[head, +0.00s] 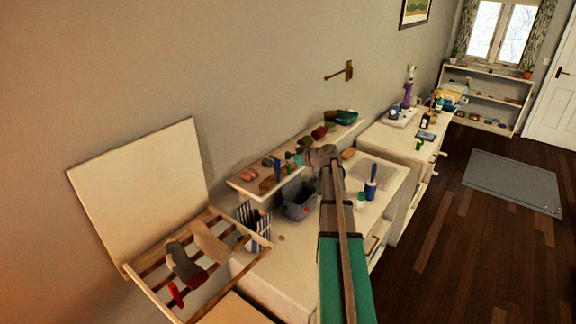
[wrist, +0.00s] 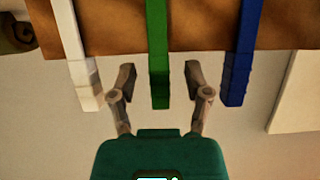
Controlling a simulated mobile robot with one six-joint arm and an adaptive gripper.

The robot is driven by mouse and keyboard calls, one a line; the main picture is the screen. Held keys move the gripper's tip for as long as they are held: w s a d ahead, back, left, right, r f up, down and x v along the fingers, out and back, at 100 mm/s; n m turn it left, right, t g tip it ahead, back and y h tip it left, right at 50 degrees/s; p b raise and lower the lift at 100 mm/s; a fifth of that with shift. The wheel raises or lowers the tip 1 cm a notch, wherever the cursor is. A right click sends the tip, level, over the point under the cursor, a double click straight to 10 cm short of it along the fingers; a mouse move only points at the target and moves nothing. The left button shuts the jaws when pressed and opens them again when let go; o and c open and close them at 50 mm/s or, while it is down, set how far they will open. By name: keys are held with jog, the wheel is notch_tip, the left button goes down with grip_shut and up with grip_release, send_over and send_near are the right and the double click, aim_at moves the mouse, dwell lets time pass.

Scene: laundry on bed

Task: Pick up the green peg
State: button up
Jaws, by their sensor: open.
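The green peg (wrist: 157,50) is upright in the middle of the wrist view, on a brown wooden edge, with its end hanging past it. A white peg (wrist: 74,50) is to its left and a blue peg (wrist: 242,55) to its right. My gripper (wrist: 160,80) is open, one finger on each side of the green peg's lower part, with a gap visible on both sides. In the head view my gripper (head: 300,160) is at the wall shelf (head: 245,187); the pegs are too small to tell apart surely there.
Under the shelf, a grey bin (head: 299,200) stands on the white dresser (head: 330,228). A blue-handled brush (head: 371,184) stands to the right. An open-lidded slatted box (head: 140,160) is at the left. A pale panel (wrist: 298,95) is right of the blue peg.

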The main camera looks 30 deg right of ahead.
jog(key=shift+w, duration=0.15)
dwell(0.4)
jog(key=c, duration=0.9)
